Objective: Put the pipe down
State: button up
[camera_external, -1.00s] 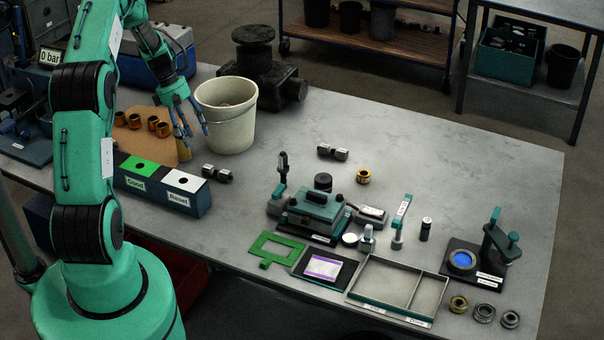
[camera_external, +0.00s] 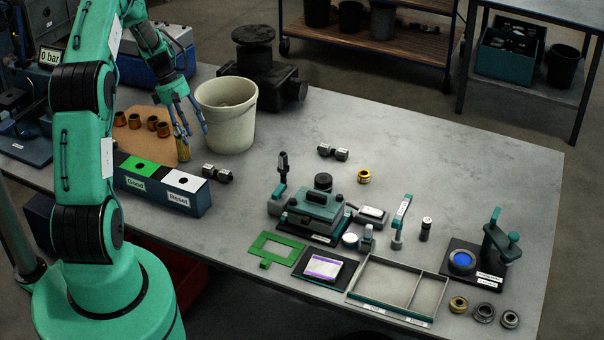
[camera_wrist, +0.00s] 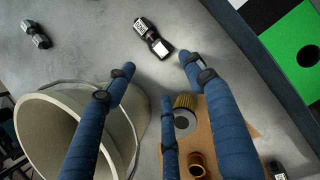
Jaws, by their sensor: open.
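My gripper (camera_external: 188,122) has blue fingers and hangs over the brown board (camera_external: 135,133), left of the cream bucket. In the wrist view its fingers (camera_wrist: 155,68) are spread apart, with nothing held between them. A ribbed yellow cylinder with a grey end (camera_wrist: 184,112) is on or near the board, close to one finger; it also shows beneath my gripper in the external view (camera_external: 183,150). I cannot tell whether this cylinder is the pipe; no other thing is clearly a pipe. Several copper-coloured rings (camera_external: 163,130) stand on the board.
The cream bucket (camera_external: 228,125) stands close to the right of my gripper. The Good/Reset button box (camera_external: 160,190) is in front. Dark double-ended fittings (camera_external: 217,174) lie nearby. Bare table (camera_external: 430,155) lies to the right, beyond the tools and trays.

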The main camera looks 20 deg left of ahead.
jog(key=s+d+r+m+t+y, duration=0.1)
jog(key=s+d+r+m, duration=0.3)
jog(key=r, duration=0.7)
jog(key=s+d+r+m+y, duration=0.1)
jog(key=s+d+r+m, duration=0.1)
jog(key=s+d+r, duration=0.6)
jog(key=s+d+r+m+t+y, duration=0.1)
jog(key=s+d+r+m, duration=0.15)
jog(key=r, duration=1.05)
jog(key=s+d+r+m+t, duration=0.2)
jog(key=s+d+r+m, duration=0.2)
jog(key=s, duration=0.8)
jog(key=s+d+r+m+t+y, duration=0.1)
jog(key=s+d+r+m, duration=0.3)
jog(key=s, duration=0.9)
jog(key=shift+s+d+m+t, duration=0.25)
jog(key=shift+d+m+t, duration=0.15)
jog(key=shift+d+m, duration=0.2)
jog(key=shift+f, duration=0.15)
notch_tip(320, 180, down, 13)
jog(key=b, duration=1.3)
